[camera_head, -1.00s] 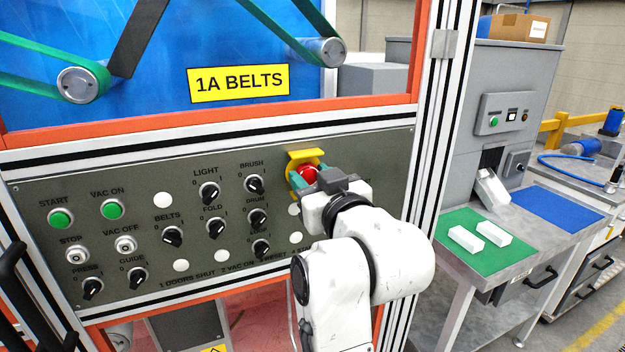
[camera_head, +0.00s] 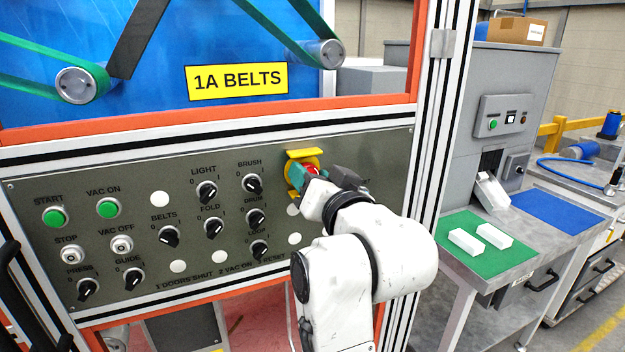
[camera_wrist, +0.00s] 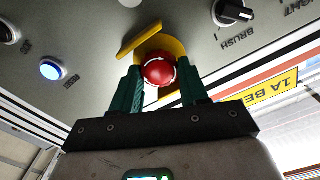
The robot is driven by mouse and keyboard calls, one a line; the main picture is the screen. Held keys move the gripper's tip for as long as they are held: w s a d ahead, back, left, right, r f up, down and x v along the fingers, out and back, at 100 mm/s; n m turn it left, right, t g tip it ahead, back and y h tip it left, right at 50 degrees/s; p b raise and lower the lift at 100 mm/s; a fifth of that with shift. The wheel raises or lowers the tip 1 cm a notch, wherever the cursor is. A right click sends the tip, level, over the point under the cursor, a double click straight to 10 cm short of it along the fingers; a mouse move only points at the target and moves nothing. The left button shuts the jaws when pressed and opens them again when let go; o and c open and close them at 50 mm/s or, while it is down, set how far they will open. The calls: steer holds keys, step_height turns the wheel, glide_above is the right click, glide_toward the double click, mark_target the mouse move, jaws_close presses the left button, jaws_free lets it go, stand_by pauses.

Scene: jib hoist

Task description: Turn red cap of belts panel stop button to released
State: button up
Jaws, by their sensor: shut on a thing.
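The red cap (camera_wrist: 159,71) of the stop button sits in front of a yellow ring and under a yellow guard (camera_head: 305,153) on the grey belts panel (camera_head: 90,188). In the wrist view the green fingers of my gripper (camera_wrist: 160,80) stand on both sides of the cap and are closed on it. In the head view my gripper (camera_head: 309,180) and wrist hide much of the button, and only a bit of red shows. The cap's turn position cannot be read.
Several black selector knobs, such as the brush knob (camera_head: 252,185), lie left of the stop button. A white post (camera_head: 433,120) stands right of the panel. A grey table with a green mat (camera_head: 470,262) is further right.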

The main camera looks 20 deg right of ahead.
stand_by(0.3)
steer(key=o, duration=1.1)
steer(key=shift+w, duration=0.1)
steer(key=shift+c, duration=0.2)
steer(key=s+b, duration=0.2)
steer(key=s, duration=0.8)
steer(key=shift+s, duration=0.4)
